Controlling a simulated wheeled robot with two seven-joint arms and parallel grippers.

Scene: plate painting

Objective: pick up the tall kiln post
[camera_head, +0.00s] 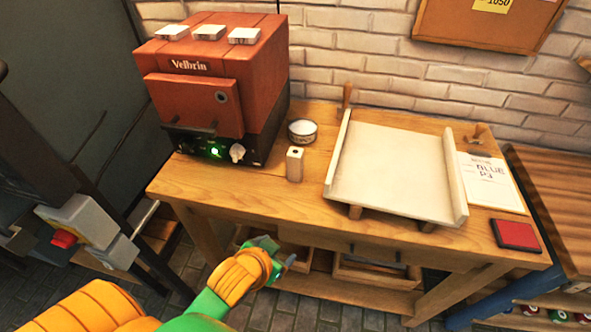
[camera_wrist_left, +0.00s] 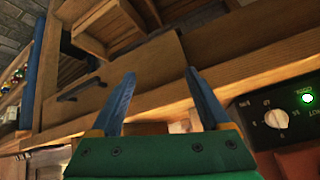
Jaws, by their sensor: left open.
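My left gripper (camera_head: 282,254) is low in front of the table's front edge, below and apart from the post. In the left wrist view the left gripper (camera_wrist_left: 160,95) has its two blue fingers spread with nothing between them. The post cannot be made out in the wrist view. My right gripper is not in view.
The red kiln (camera_head: 214,85) stands left on the table, its control panel also in the wrist view (camera_wrist_left: 285,115). A small round tin (camera_head: 302,131) is behind the post. A cream tray (camera_head: 392,172) is to the right. A red pad (camera_head: 516,235) lies at the right edge.

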